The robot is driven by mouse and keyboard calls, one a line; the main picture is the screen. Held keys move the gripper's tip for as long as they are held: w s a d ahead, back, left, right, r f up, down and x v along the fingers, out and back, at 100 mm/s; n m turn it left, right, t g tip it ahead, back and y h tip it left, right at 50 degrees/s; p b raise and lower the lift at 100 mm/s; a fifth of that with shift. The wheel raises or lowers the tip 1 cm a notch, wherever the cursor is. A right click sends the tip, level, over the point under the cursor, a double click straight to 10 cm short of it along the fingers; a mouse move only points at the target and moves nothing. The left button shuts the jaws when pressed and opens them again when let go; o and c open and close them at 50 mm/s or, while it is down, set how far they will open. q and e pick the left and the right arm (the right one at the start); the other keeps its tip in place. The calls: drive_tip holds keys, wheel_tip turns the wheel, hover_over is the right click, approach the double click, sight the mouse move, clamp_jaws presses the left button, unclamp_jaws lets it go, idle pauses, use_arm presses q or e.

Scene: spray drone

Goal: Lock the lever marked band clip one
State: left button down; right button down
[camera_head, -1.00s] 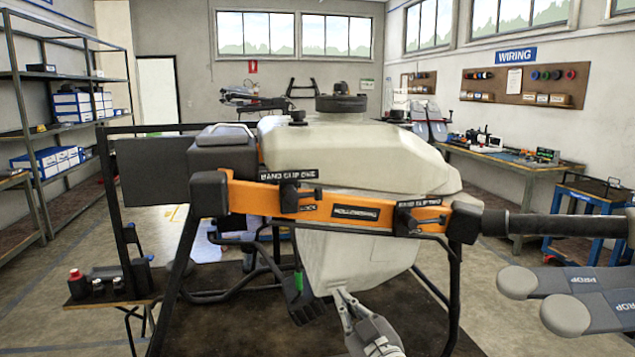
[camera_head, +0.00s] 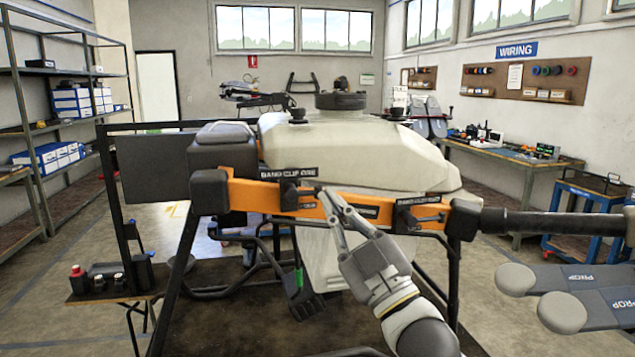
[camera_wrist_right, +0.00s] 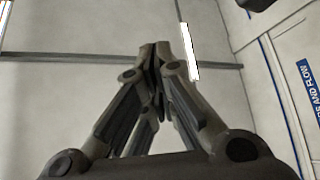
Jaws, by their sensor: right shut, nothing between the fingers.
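The lever marked band clip one (camera_head: 289,195) is a black clip on the drone's orange band (camera_head: 247,195), under a black label (camera_head: 289,173) reading "BAND CLIP ONE". My right gripper (camera_head: 332,198) is shut and empty, its tips in front of the orange band just right of that lever. I cannot tell whether the tips touch the lever or band. In the right wrist view the closed fingers (camera_wrist_right: 154,50) point at a pale surface, and the lever is not seen. A second black clip (camera_head: 405,216) sits further right on the band. My left gripper is not in view.
The drone's pale tank (camera_head: 350,150) rises behind the band. A black arm tube (camera_head: 545,222) and grey propellers (camera_head: 590,295) extend at the right. A side shelf with small bottles (camera_head: 78,278) stands at lower left. Open floor lies left of the drone.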

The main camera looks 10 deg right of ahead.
sight(318, 186)
drive_tip(key=p+x, duration=0.3)
drive_tip(key=x, duration=0.6)
drive_tip(key=f, duration=0.1)
drive_tip(key=w+d+f, duration=0.1)
drive_tip(key=f, duration=0.1)
drive_tip(key=shift+w+d+f+p, duration=0.2)
drive_tip(key=shift+d+p, duration=0.1)
drive_tip(key=shift+d, duration=0.05)
drive_tip(key=shift+f, duration=0.1)
drive_tip(key=shift+m+b, duration=0.35)
drive_tip(key=shift+m, duration=0.05)
drive_tip(key=shift+m+h, duration=0.3)
drive_tip(key=shift+h, duration=0.1)
drive_tip(key=shift+f, duration=0.1)
